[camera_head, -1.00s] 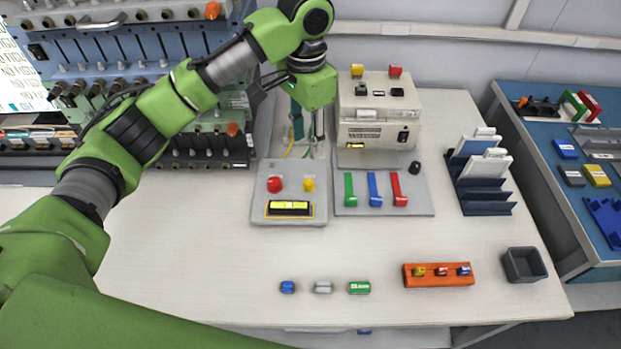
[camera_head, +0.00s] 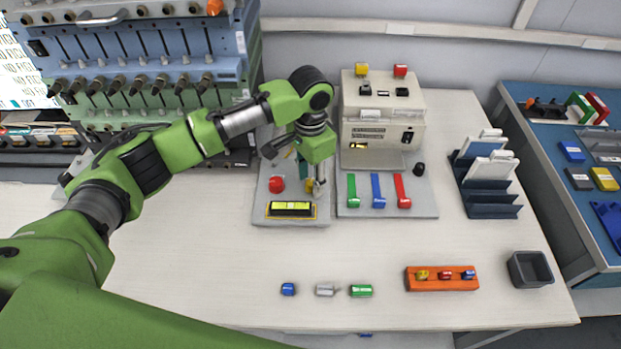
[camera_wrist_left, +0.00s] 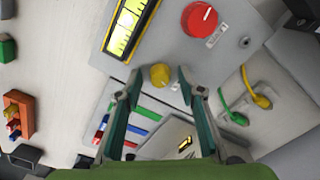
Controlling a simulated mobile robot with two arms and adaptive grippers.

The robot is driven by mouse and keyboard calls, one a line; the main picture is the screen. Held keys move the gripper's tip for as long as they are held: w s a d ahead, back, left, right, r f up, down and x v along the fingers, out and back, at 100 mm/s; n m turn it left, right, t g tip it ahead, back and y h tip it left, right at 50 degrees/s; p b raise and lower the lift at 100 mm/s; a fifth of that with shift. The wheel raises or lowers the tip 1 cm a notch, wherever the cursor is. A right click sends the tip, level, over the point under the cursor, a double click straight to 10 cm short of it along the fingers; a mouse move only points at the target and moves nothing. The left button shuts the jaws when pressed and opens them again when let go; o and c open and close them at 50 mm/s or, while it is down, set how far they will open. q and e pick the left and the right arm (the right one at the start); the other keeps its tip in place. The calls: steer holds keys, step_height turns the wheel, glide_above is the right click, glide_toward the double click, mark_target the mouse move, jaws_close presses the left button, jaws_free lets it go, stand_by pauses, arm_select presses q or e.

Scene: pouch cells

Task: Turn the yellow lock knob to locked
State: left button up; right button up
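The yellow lock knob (camera_head: 309,186) sits on a grey panel (camera_head: 262,211), right of a red knob (camera_head: 277,184) and above a yellow-framed display (camera_head: 291,209). My left gripper (camera_head: 316,187) is over the yellow knob, which it partly hides in the head view. In the left wrist view the yellow knob (camera_wrist_left: 159,76) lies between the two spread fingertips of my left gripper (camera_wrist_left: 160,80), with a gap on both sides. The gripper is open and holds nothing. I cannot tell which way the knob points. My right gripper is in neither view.
A beige machine (camera_head: 384,130) with green, blue and red levers (camera_head: 377,191) stands right of the panel. Yellow and green cables (camera_wrist_left: 249,88) run close by the gripper. An orange holder (camera_head: 441,284) and a dark bin (camera_head: 529,269) are at the front right. The front-left tabletop is clear.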

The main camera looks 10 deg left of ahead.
arm_select(q)
steer(key=shift+f, duration=0.35)
jaws_close()
steer(key=shift+r, duration=0.1)
